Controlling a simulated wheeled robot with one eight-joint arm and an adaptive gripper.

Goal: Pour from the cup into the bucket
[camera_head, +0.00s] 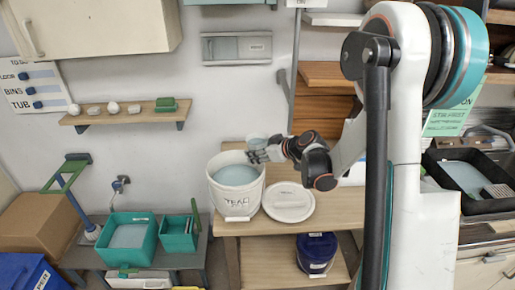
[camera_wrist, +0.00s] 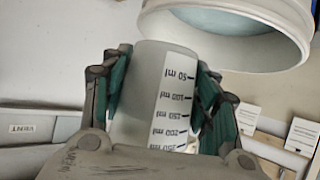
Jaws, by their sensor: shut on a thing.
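My gripper (camera_head: 268,154) is shut on a translucent measuring cup (camera_wrist: 150,100), with a teal-padded finger on each side of it. The cup has a printed millilitre scale. In the head view the cup (camera_head: 257,142) shows small, just beyond the bucket's back right rim, partly hidden by my fingers. Its tilt and how full it is are hard to tell. The white bucket (camera_head: 237,203) stands on the wooden table, open, with pale blue glaze inside and a label on its front. In the wrist view the bucket (camera_wrist: 270,50) is at the top right, apart from the cup.
A white lid (camera_head: 288,202) lies right of the bucket. A dark blue tub (camera_head: 317,253) stands on the lower shelf. Teal bins (camera_head: 130,237) stand on a low bench at left. A wall shelf (camera_head: 120,115) holds small pieces. A black tray (camera_head: 465,178) is at right.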

